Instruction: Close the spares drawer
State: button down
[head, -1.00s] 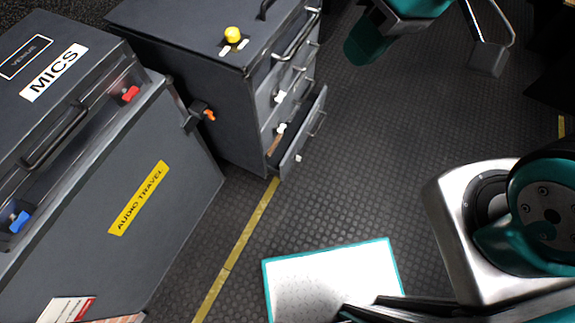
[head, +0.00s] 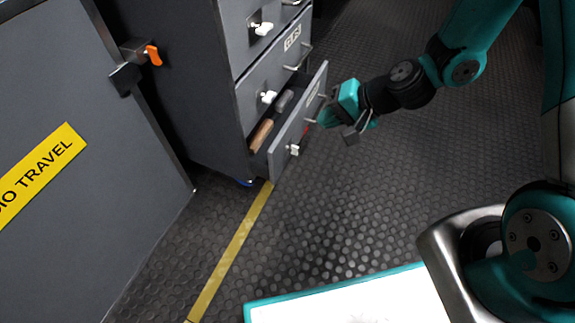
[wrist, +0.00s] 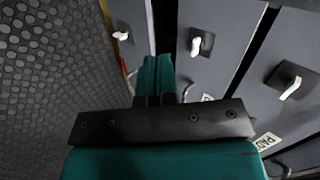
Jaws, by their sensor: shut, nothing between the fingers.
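The open drawer (head: 298,128) is the lowest one visible in the grey cabinet, and it is pulled out with its front standing clear of the cabinet face. I cannot read a label on it. A tan item and a dark grey item lie inside. Its front has a white latch (head: 294,150). My gripper (head: 322,121) is shut and empty, close to the outer side of the drawer front near its far end. I cannot tell whether it touches. In the wrist view, my shut fingers (wrist: 157,68) point towards the drawer front (wrist: 127,18).
Closed drawers (head: 268,82) with white latches are above the open one. A grey case with a yellow label (head: 38,172) stands at left, with an orange-handled latch (head: 153,55) near the cabinet. A white teal-edged panel (head: 350,300) is in front.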

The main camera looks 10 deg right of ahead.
jog(key=m+t+b, duration=0.1)
jog(key=m+b, duration=0.1)
jog(key=b, duration=0.2)
send_near(279, 145)
jog(key=s+d+r, duration=0.2)
jog(key=s+d, duration=0.2)
jog(key=d, duration=0.1)
jog(key=b+x, duration=0.2)
jog(key=x, duration=0.2)
jog(key=r+b+x, duration=0.1)
jog(key=b+x, duration=0.1)
jog(key=x, duration=0.2)
jog(key=w+b+x, duration=0.1)
jog(key=b+x, duration=0.1)
jog(key=x, duration=0.2)
jog(key=shift+a, duration=0.5)
jog(key=shift+w+a+r, duration=0.25)
jog(key=shift+w+a, duration=0.05)
jog(key=shift+a, duration=0.05)
